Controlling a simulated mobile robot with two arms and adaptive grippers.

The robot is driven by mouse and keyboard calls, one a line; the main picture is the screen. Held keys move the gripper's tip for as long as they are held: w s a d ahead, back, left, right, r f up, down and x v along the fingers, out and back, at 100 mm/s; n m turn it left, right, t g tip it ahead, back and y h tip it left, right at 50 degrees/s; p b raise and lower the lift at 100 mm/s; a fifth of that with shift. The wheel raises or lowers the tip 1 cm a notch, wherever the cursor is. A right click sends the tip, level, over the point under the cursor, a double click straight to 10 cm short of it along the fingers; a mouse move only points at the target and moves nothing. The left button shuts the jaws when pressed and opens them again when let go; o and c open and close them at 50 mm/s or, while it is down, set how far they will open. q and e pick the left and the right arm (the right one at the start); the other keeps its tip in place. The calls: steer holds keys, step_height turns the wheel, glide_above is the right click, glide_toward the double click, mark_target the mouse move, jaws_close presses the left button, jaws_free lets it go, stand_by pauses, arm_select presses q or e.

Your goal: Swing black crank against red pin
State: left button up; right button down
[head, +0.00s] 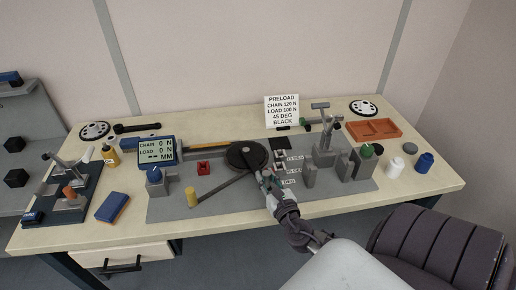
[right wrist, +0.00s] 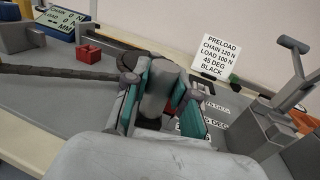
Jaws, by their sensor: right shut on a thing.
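A dark round disc (head: 240,153) sits on the grey base plate at the middle of the table. The black crank (head: 252,158) lies across it and runs toward my right gripper (head: 268,184). My right gripper is shut on what looks like the crank's outer end, just in front of the disc. In the right wrist view, a grey rounded piece (right wrist: 158,92) sits between the teal finger pads. A small red block (head: 203,168) stands left of the disc, apart from the gripper; I cannot tell whether it bears the red pin. My left gripper is not in view.
A long grey bar (head: 222,186) runs from near the disc to a yellow post (head: 191,197). Grey upright brackets (head: 324,157) stand close on the right. A display box (head: 157,151) is at left, a preload sign (head: 282,111) behind, and an orange tray (head: 373,130) at back right.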

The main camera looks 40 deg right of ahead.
steer(key=shift+s+d, duration=0.1)
steer(key=shift+d, duration=0.3)
steer(key=shift+r, duration=0.1)
steer(key=c, duration=0.9)
jaws_free()
steer(key=shift+d, duration=0.2)
steer(key=shift+a, duration=0.1)
steer(key=shift+s+a, duration=0.25)
steer(key=shift+s, duration=0.2)
steer(key=v, duration=1.1)
steer(key=shift+s+d, duration=0.1)
steer(key=shift+d, duration=0.05)
